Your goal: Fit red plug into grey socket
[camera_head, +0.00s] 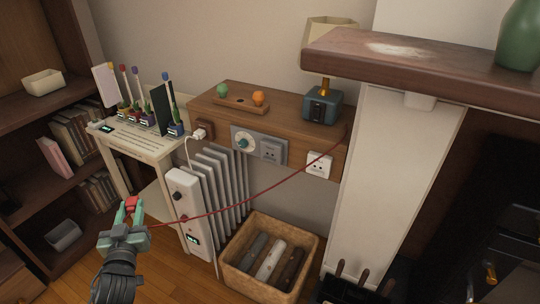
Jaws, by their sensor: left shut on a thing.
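The red plug (131,202) is at the lower left, held between the green fingers of my left gripper (130,211), which is shut on it. Its red cable (262,190) runs right from the gripper, past the white heater, and up to the wooden shelf near the lamp. The grey socket (271,151) is on the front of the shelf, between a dial plate and a white socket, and looks empty. The plug is well to the left of and below the grey socket. The plug's prongs cannot be made out. My right gripper is not in view.
A grey plate with a dial (243,141), a white socket (319,164) and a brown socket (206,129) with a white plug (198,133) flank the grey socket. The heater (184,205) and a log basket (270,256) stand below. A lamp (322,106) stands on the shelf.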

